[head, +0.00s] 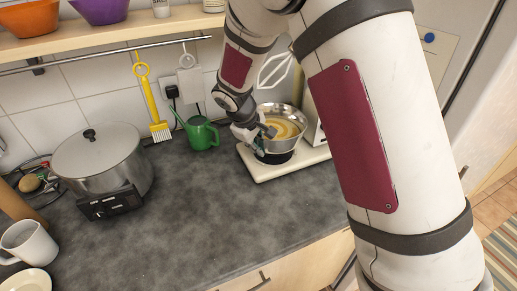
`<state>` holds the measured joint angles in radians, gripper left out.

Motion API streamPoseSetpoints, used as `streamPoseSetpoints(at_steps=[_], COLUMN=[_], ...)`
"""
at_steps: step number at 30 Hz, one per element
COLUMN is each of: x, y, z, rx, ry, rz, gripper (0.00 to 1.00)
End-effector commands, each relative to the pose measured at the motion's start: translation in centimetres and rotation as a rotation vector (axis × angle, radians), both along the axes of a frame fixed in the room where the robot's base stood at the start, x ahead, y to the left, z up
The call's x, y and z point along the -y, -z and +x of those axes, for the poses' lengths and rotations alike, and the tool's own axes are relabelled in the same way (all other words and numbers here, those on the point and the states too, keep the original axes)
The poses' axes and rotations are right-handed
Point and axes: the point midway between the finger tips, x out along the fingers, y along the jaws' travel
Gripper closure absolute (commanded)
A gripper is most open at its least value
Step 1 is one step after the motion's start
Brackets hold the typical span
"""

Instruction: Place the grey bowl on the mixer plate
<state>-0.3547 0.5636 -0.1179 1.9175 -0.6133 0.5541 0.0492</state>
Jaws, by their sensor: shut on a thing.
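The grey metallic bowl (297,117) is at the mixer, at the back right of the counter, with something yellowish-tan inside. My gripper (268,134) is shut on the bowl's near left rim. The bowl is upright or nearly so, over the dark round mixer plate (273,158) on the cream mixer base (262,174). I cannot tell whether the bowl's bottom touches the plate. My gripper and arm hide part of the bowl and the mixer body.
A green watering can (202,134) stands left of the mixer. A large lidded pot (101,162) sits farther left, and a white mug (29,243) is at the front left. A yellow brush (153,105) hangs from the rail. The middle of the counter (215,205) is clear.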

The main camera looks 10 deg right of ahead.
Motion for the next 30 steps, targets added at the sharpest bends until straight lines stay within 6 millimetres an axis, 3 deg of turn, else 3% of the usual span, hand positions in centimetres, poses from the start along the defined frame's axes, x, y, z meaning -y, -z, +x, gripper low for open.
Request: streamPoseSetpoints(at_steps=[4,17,18,20,30], x=[0.0,0.0,0.0,0.0,0.0], y=[1.7,2.3,2.3,2.3,2.0], z=[-0.1,0.0,0.0,-0.1,-0.1], rx=[-0.002,0.001,0.000,0.000,0.000], ry=[-0.001,0.000,0.000,0.000,0.000], rz=[-0.002,-0.001,0.000,0.000,0.000], gripper=[1.00,1.00,0.76,0.65,0.65])
